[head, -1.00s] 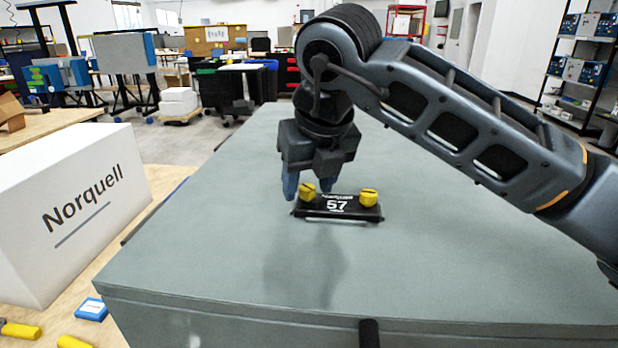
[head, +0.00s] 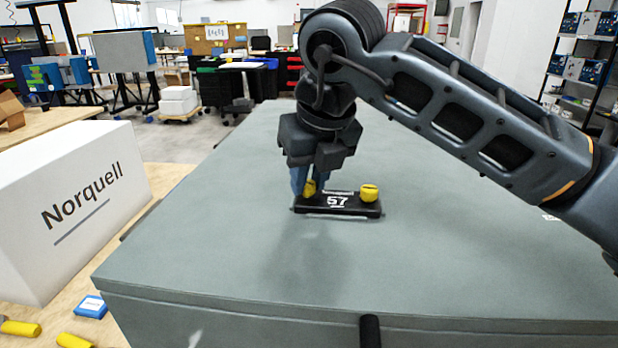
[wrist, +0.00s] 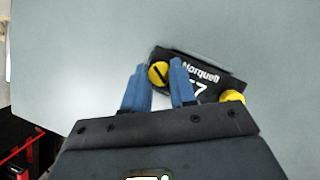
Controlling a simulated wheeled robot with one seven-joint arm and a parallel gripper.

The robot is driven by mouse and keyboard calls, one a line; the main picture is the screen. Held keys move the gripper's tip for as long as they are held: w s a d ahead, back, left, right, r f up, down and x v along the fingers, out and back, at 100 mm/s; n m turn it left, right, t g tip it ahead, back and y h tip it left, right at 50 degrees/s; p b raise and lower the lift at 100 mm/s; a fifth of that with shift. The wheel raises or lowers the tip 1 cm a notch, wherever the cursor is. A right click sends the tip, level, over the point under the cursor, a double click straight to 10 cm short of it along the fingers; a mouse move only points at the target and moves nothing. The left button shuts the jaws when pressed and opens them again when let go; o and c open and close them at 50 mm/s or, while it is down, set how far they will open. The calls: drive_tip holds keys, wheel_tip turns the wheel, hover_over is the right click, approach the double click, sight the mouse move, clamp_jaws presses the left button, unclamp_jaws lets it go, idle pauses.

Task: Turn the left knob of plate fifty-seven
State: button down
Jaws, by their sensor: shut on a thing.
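Plate fifty-seven (head: 337,205) is a black plate with white "57" lettering, lying on the grey-green case top. It also shows in the wrist view (wrist: 209,73), partly hidden by my gripper. Its left knob (head: 309,188) is yellow and sits between my fingers; in the wrist view the knob (wrist: 158,74) shows a dark slot running diagonally. Its right knob (head: 369,193) is yellow and free, and is partly seen in the wrist view (wrist: 233,97). My gripper (head: 308,186) points down with blue fingers, shut on the left knob.
The grey-green case top (head: 430,270) is clear around the plate. A white Norquell box (head: 75,205) stands at the left on a wooden bench, with a small blue box (head: 90,307) and yellow-handled tools (head: 20,328) near it.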

drive_tip(key=n+y+b, duration=0.1)
drive_tip(key=n+b, duration=0.2)
drive_tip(key=shift+w+d+f, duration=0.1)
drive_tip(key=shift+f, duration=0.05)
drive_tip(key=shift+n+g+y+b, duration=0.4)
drive_tip(key=shift+n+g+b, duration=0.3)
drive_tip(key=shift+n+b, duration=0.55)
drive_tip(key=shift+n, duration=0.35)
drive_tip(key=c, duration=0.9)
unclamp_jaws()
drive_tip(key=shift+b+v, duration=0.3)
drive_tip(key=shift+v, duration=3.75)
